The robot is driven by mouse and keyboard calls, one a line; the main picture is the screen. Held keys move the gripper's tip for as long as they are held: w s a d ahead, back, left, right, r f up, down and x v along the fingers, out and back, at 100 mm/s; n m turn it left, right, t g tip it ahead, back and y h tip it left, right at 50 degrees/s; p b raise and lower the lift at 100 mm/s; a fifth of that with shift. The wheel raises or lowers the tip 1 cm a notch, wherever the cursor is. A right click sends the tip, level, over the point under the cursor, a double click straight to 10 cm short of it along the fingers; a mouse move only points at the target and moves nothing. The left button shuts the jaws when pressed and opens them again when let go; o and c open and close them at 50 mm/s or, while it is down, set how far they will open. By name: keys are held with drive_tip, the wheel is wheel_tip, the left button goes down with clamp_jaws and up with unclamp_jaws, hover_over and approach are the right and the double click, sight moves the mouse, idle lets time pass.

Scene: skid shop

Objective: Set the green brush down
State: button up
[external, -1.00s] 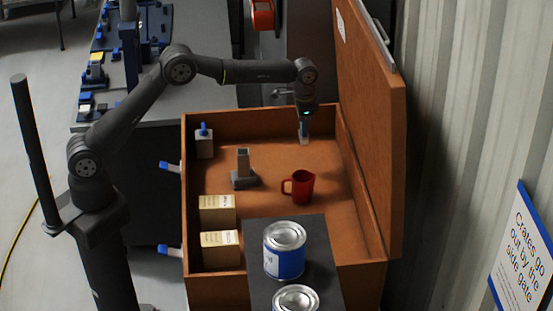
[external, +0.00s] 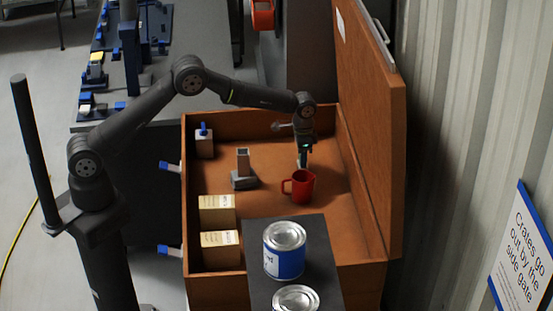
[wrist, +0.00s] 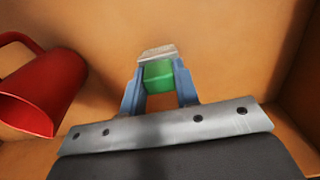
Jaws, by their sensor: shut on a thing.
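The green brush (wrist: 158,72) is between my gripper's two blue-grey fingers in the wrist view, with its pale end pointing away from the gripper. My gripper (wrist: 157,88) is shut on it. In the external view my gripper (external: 304,146) points down inside the open brown crate (external: 222,120), and the pale end of the brush (external: 302,161) shows below it. The brush is just behind the red mug (external: 301,190). I cannot tell whether its end touches the crate floor. The mug also shows at the left of the wrist view (wrist: 45,85).
A grey stand with an upright post (external: 243,176) is left of the mug. Two cream boxes (external: 218,208) line the crate's left side. Two paint cans (external: 285,255) stand on a dark board in front.

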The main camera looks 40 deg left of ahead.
drive_tip(key=o, duration=1)
drive_tip(key=shift+c, duration=0.2)
wheel_tip(320, 180, up, 12)
drive_tip(key=shift+r, duration=0.1)
